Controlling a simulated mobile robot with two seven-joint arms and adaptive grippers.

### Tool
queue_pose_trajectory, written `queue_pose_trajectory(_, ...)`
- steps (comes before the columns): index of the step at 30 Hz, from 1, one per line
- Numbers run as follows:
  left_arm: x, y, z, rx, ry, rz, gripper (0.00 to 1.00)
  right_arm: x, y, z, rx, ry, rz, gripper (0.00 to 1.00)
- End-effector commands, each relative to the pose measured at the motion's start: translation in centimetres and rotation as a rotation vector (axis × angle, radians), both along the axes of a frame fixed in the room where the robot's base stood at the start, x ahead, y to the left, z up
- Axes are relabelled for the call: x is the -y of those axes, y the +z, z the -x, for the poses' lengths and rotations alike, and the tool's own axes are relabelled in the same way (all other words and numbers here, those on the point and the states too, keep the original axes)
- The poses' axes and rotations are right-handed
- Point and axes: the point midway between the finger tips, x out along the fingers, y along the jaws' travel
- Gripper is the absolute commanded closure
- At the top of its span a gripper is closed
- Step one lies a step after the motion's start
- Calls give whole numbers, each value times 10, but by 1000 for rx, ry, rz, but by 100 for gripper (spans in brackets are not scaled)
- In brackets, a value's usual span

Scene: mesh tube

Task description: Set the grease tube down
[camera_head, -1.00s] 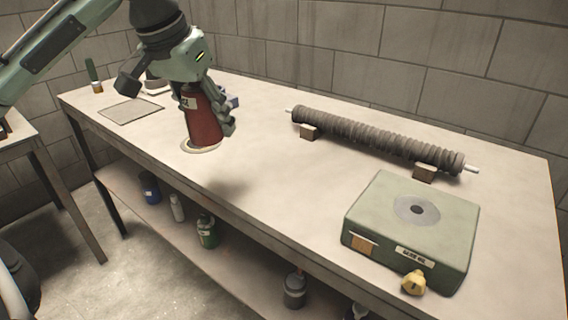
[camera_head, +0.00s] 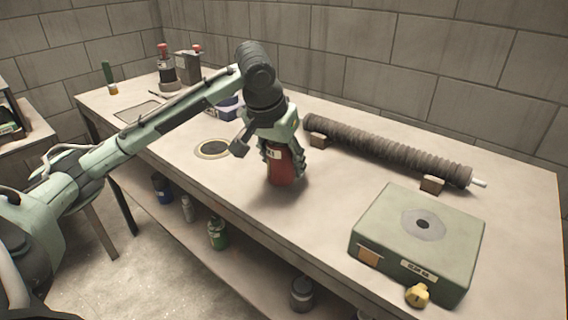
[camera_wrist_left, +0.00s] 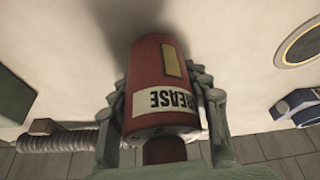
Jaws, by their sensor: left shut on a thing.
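The grease tube (camera_head: 282,168) is a red can with a white label. My left gripper (camera_head: 284,150) is shut on it and holds it upright from above, over the middle of the workbench. Whether its base touches the bench top or hangs just above it, I cannot tell. In the left wrist view the tube (camera_wrist_left: 158,75) sits between the fingers (camera_wrist_left: 165,100), with its "GREASE" label facing the camera. The round pale ring mark (camera_head: 213,149) on the bench is empty, left of the tube. My right gripper is not in view.
A ribbed mesh roll (camera_head: 385,150) rests on wooden blocks behind and right of the tube. A green box (camera_head: 420,240) with a yellow tag stands at the front right. A blue item (camera_head: 228,106) lies behind the arm. The bench (camera_head: 320,215) is clear around the tube.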

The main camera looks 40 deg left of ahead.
Motion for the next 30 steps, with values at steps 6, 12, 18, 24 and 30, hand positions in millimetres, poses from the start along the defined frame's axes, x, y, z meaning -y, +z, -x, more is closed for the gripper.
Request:
queue_pose_trajectory(6, 0, -7, 0, 3, 0, 0, 86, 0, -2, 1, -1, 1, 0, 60)
queue_pose_trajectory(12, 0, -9, 0, 2, 0, 0, 86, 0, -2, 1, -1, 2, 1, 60)
queue_pose_trajectory(18, 0, -10, 0, 2, 0, 0, 34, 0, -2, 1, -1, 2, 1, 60)
queue_pose_trajectory(24, 0, -10, 0, 1, 0, 0, 32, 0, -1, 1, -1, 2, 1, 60)
queue_pose_trajectory(30, 0, -4, 1, 3, 0, 0, 32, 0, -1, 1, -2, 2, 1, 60)
